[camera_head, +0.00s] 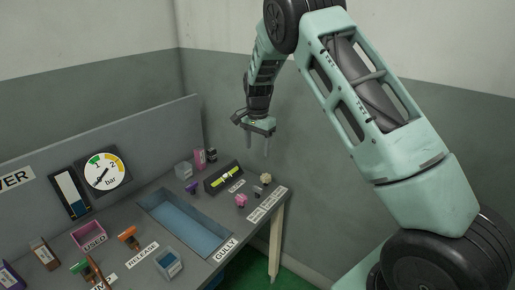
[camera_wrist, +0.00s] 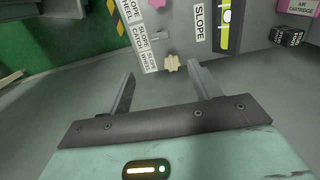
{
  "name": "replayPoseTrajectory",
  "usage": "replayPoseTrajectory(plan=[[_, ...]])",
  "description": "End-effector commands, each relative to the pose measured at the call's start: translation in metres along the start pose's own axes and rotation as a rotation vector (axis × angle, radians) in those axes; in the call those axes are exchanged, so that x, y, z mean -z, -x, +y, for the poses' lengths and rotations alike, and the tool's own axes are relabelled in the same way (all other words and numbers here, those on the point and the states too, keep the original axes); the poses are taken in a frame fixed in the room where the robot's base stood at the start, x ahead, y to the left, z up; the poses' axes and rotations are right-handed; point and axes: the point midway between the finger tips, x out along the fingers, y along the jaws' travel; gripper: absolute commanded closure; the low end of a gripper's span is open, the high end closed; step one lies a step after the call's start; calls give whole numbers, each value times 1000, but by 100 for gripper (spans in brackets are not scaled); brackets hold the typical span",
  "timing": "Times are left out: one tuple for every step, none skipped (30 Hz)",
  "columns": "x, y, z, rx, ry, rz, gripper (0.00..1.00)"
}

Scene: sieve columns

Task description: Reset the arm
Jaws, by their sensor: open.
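My gripper (camera_head: 259,142) is raised above the right end of the grey workbench (camera_head: 140,209) in the head view, with its fingers pointing down. In the wrist view my gripper (camera_wrist: 165,88) has its two fingers wide apart, with nothing between them. A cream knob (camera_wrist: 171,63) lies beyond the fingertips in that view, apart from them. The cream knob also shows in the head view (camera_head: 266,178), near the bench's right end.
The bench carries a blue gully basin (camera_head: 187,222), a spirit level (camera_head: 224,177), a pink knob (camera_head: 241,200), a pink USED bin (camera_head: 88,235) and a orange-handled lever (camera_head: 128,236). A pressure gauge (camera_head: 103,171) is on the back panel. The air around my gripper is clear.

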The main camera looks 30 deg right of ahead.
Motion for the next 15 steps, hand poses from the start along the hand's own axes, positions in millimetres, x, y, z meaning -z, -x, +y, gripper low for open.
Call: replayPoseTrajectory(plan=[[0, 0, 0, 0, 0, 0, 38], [0, 0, 0, 0, 0, 0, 38], [0, 0, 0, 0, 0, 0, 38], [0, 0, 0, 0, 0, 0, 38], [0, 0, 0, 0, 0, 0, 38], [0, 0, 0, 0, 0, 0, 38], [0, 0, 0, 0, 0, 0, 38], [0, 0, 0, 0, 0, 0, 38], [0, 0, 0, 0, 0, 0, 38], [0, 0, 0, 1, 1, 0, 38], [-2, 1, 0, 2, 6, -1, 38], [-7, 4, -1, 4, 19, -5, 38], [-13, 7, -1, 7, 35, -10, 38], [-22, 11, -1, 11, 58, -16, 38], [-37, 18, -1, 17, 99, -27, 38]])
